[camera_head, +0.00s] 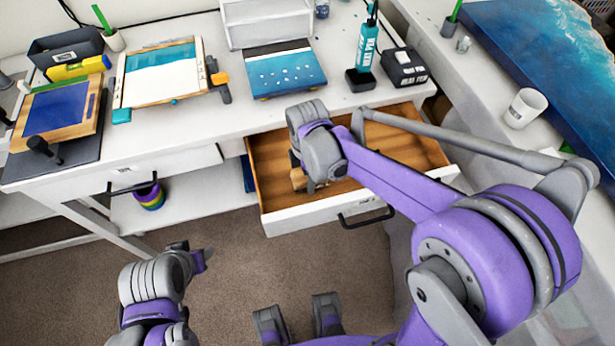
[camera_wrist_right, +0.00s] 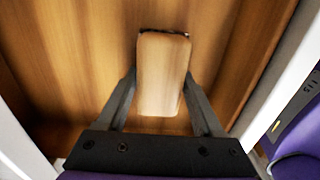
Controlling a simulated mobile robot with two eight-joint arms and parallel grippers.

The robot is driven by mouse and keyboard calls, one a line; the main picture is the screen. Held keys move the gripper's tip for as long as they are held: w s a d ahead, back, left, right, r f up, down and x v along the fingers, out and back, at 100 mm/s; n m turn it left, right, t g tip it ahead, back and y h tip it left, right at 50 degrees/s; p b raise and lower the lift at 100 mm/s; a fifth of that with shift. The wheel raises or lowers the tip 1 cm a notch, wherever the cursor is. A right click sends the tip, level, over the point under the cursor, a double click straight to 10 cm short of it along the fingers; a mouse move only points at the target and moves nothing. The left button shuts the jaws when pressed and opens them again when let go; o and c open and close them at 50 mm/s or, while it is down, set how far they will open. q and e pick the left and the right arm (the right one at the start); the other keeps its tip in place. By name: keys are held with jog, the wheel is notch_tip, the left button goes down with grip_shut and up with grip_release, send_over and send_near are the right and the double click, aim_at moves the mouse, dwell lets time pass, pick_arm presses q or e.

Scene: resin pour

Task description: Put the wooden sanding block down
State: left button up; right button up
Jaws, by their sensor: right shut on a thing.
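The wooden sanding block (camera_wrist_right: 163,72) is a pale, rounded block in the right wrist view. My right gripper (camera_wrist_right: 162,98) is shut on it, with one finger on each side. They are over the brown wooden floor of the open drawer (camera_head: 410,142). In the head view a small part of the block (camera_head: 298,181) shows below my right wrist, which hides most of the gripper. I cannot tell whether the block touches the drawer floor. My left gripper (camera_head: 200,258) is low at the left, over the carpet and away from the drawer; its fingers are unclear.
The white workbench (camera_head: 200,130) above the drawer holds a framed blue panel (camera_head: 160,75), a teal panel (camera_head: 285,72), a teal bottle (camera_head: 367,45) and a black box (camera_head: 404,67). A white cup (camera_head: 525,108) stands at right. The drawer floor has bare room right of the block.

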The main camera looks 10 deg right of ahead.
jog(key=shift+f, duration=0.55)
